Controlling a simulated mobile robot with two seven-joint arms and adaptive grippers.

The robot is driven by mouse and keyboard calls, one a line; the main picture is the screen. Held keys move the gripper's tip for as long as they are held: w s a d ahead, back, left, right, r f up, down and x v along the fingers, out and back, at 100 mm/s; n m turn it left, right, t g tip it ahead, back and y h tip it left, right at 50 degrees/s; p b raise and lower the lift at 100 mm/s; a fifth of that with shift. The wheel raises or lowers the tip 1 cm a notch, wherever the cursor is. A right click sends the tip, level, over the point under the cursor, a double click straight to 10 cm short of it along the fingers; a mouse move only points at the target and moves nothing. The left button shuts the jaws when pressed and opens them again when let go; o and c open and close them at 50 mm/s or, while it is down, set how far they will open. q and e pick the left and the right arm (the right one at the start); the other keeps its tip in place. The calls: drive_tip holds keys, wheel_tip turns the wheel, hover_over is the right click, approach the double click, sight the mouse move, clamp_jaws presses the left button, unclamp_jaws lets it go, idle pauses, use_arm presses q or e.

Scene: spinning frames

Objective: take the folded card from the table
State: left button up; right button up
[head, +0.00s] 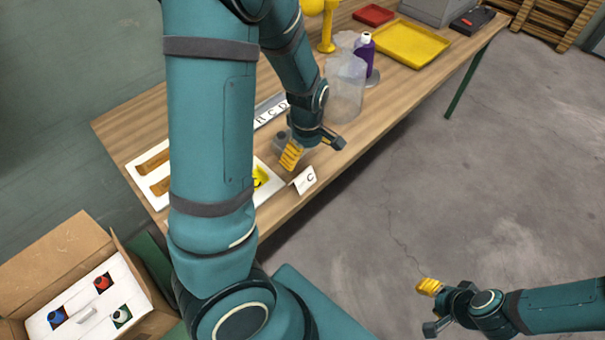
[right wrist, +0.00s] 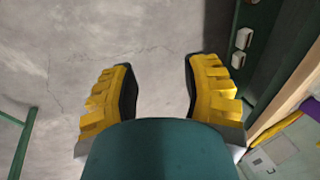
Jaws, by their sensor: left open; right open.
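The folded card (head: 304,181) is white with a dark letter C and stands like a small tent near the front edge of the wooden table (head: 283,212). My left gripper (head: 311,148) is open just above and behind the card, apart from it in the head view. My right gripper (head: 431,307) is open and empty, out over the floor at the lower right. Its two yellow-padded fingers show apart in the right wrist view (right wrist: 160,92), with only floor between them.
A lettered strip (head: 270,108) and clear containers (head: 346,88) lie near my left gripper. A purple bottle (head: 365,55) and yellow tray (head: 412,44) stand further back. A cardboard box (head: 62,247) with coloured caps is at lower left. My left arm hides part of the table.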

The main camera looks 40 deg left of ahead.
sight(303, 173)
use_arm(q)
drive_tip(key=shift+n, duration=0.5)
drive_tip(key=f+b, duration=0.1)
drive_tip(key=f, duration=0.1)
drive_tip(key=f+b, duration=0.1)
drive_tip(key=f, duration=0.1)
drive_tip(key=a+f+b, duration=0.1)
drive_tip(key=f, duration=0.2)
drive_tip(key=shift+s+a+f, duration=0.1)
wheel_tip(303, 173, down, 5)
drive_tip(key=shift+a+f+b, duration=0.1)
drive_tip(key=shift+b, duration=0.7)
drive_tip(key=c, duration=0.5)
drive_tip(key=shift+c, duration=0.3)
